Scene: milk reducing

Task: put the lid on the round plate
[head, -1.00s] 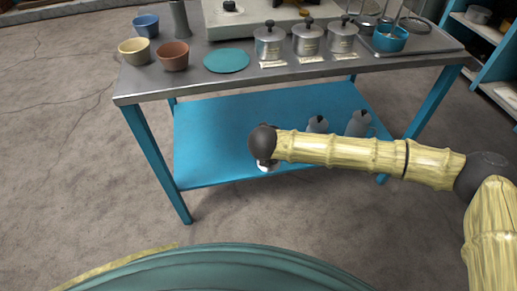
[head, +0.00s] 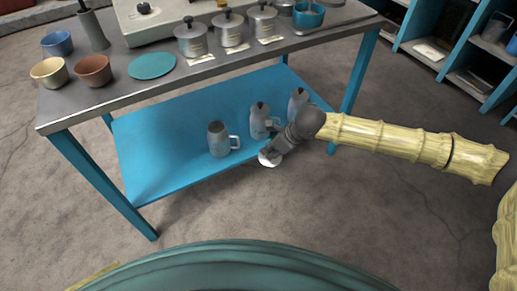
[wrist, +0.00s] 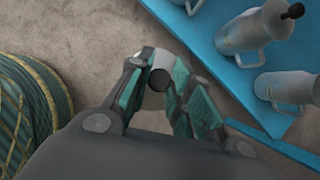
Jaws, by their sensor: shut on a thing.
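The round plate (head: 152,65) is a flat teal disc lying on the grey table top, at the left in the head view. My gripper (head: 272,152) is in front of the blue lower shelf, well below and right of the plate. It is shut on a small pale lid (head: 269,159). The lid's far side is hidden by the fingers. A grey jug (head: 218,140) on the lower shelf appears to have an open top.
Two more grey jugs (head: 259,121) with dark knobs stand on the lower shelf (head: 165,165) near my gripper. Bowls (head: 94,70) stand left of the plate, lidded pots (head: 190,40) right of it. The table's front edge (head: 90,122) lies between gripper and plate.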

